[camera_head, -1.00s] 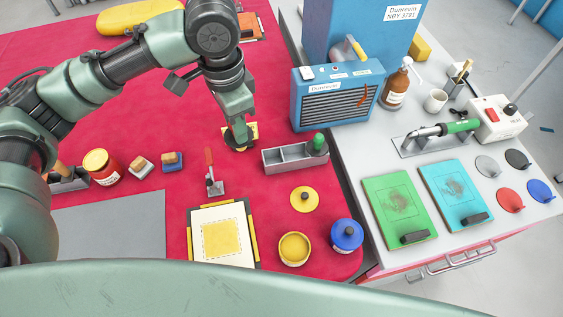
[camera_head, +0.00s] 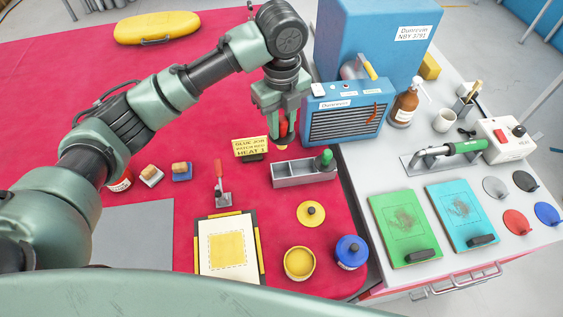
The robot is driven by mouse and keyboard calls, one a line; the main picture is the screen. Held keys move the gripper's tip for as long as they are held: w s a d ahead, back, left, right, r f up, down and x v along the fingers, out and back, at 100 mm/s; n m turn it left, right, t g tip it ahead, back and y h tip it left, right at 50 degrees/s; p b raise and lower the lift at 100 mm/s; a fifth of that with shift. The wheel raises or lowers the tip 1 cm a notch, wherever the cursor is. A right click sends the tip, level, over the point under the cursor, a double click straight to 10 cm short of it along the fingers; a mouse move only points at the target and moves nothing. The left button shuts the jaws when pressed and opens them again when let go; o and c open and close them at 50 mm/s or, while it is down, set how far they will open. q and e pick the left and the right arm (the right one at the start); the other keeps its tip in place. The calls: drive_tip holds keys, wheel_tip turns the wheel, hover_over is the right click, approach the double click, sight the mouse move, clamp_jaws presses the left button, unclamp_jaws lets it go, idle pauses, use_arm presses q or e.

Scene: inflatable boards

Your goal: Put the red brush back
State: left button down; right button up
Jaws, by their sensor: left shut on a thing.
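My left gripper (camera_head: 284,136) points down, shut on the red brush (camera_head: 283,127), whose red handle shows between the fingers. The brush's lower end is hard to make out. The gripper is above and just behind the grey divided holder (camera_head: 290,182). A green-handled brush (camera_head: 325,159) stands in the holder's right end; the compartment to its left looks empty. My right gripper is not in view.
A yellow sign (camera_head: 251,147) reading "GLUE JOB" stands left of the holder. A red-handled tool (camera_head: 218,171) is further left. The blue heater (camera_head: 345,112) is close on the right. A yellow lid (camera_head: 311,214) and an open yellow pot (camera_head: 299,263) lie in front.

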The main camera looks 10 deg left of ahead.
use_arm(q)
wheel_tip(320, 180, down, 13)
drive_tip(key=shift+f+p, duration=0.2)
drive_tip(key=shift+p, duration=0.9)
drive_tip(key=shift+f, duration=0.45)
drive_tip(key=shift+f, duration=0.4)
drive_tip(key=c, duration=1.1)
unclamp_jaws()
drive_tip(key=shift+c, duration=0.2)
